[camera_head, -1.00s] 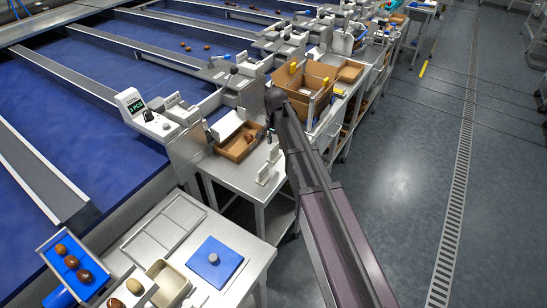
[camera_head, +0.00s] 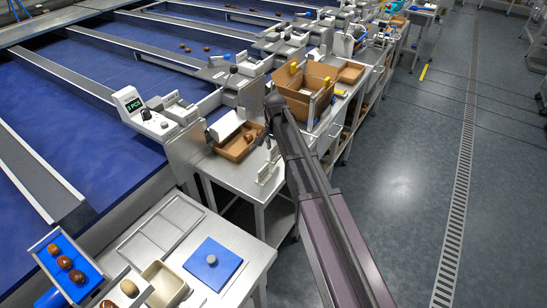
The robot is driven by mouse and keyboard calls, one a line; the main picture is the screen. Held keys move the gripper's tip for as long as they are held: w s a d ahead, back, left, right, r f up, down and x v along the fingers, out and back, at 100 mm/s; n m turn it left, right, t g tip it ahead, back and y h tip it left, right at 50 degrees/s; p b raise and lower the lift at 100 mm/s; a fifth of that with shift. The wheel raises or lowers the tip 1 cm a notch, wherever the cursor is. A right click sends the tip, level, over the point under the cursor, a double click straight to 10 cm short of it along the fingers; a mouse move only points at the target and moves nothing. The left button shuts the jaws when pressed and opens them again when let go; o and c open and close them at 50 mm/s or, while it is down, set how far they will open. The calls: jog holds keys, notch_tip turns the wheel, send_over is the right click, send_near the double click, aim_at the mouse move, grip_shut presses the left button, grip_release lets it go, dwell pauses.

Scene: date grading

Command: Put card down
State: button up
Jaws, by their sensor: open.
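No card can be picked out with certainty. Small pale upright plates (camera_head: 267,172) stand on the steel table (camera_head: 236,177), just right of a brown tray (camera_head: 233,155) with dates in it; I cannot tell whether one is the card. My arm reaches up from the bottom right. My gripper (camera_head: 264,134) is at its far end, small and dark, above the table near the tray's right edge. It is open, and its fingertips are partly hidden. I see nothing clearly held in it.
An open cardboard box (camera_head: 305,88) stands behind my arm. A counter display (camera_head: 129,102) and a white roll-shaped part (camera_head: 227,125) are left of it. In front are a blue pad (camera_head: 229,254) with a knob and a blue date tray (camera_head: 86,286). The right floor is clear.

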jog(key=shift+f+b, duration=1.05)
jog(key=shift+f, duration=0.35)
grip_shut()
